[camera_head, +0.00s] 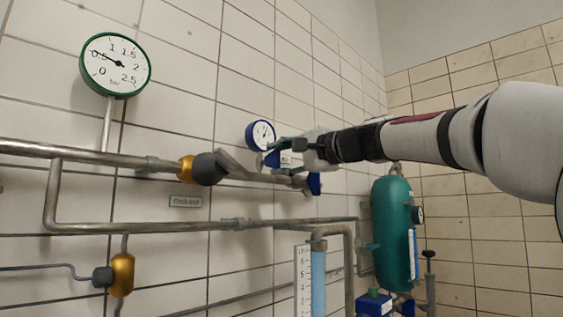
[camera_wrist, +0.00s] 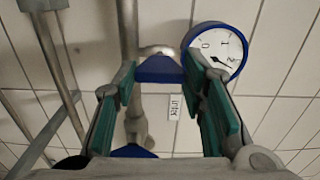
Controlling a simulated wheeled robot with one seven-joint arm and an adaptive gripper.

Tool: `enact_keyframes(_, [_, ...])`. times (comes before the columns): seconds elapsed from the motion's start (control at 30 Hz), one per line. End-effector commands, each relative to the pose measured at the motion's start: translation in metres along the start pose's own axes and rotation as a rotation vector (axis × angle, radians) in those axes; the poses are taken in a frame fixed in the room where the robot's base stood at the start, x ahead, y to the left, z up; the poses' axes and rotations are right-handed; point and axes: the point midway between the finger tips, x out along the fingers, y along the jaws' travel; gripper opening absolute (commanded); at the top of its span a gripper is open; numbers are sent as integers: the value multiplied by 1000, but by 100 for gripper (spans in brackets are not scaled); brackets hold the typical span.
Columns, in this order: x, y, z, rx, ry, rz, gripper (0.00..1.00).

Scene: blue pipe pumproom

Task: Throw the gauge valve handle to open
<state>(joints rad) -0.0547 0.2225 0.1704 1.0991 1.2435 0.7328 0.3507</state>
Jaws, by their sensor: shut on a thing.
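The gauge valve handle is a small blue piece (camera_wrist: 158,69) between my fingertips in the wrist view, below and left of the blue-rimmed gauge. In the head view the blue handle (camera_head: 272,161) shows small and partly hidden at my fingers. My gripper (camera_head: 281,152), with green finger pads, reaches in from the right just below the gauge. In the wrist view my gripper (camera_wrist: 160,75) is shut on the blue handle, one finger on each side. The blue-rimmed gauge (camera_head: 260,135) is on the wall; its white dial (camera_wrist: 215,50) is close to my right finger.
A second blue handle (camera_head: 314,184) sits just below my gripper. A grey lever with a dark ball (camera_head: 208,169) is on the upper pipe to the left. A green-rimmed gauge (camera_head: 115,65) is at upper left. A teal tank (camera_head: 391,235) stands at lower right.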

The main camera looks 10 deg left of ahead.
Motion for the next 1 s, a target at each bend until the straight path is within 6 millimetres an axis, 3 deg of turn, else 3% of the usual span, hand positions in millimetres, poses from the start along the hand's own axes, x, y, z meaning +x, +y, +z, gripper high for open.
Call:
enact_keyframes(0.33, [1,2,1,-4,-3,4,10])
enact_keyframes(0.37, [1,2,1,-4,-3,4,44])
enact_keyframes(0.43, [1,2,1,-3,-3,3,58])
enact_keyframes(0.77, [-1,0,0,-3,-1,2,58])
enact_keyframes(1.0, [-31,0,0,-5,3,2,58])
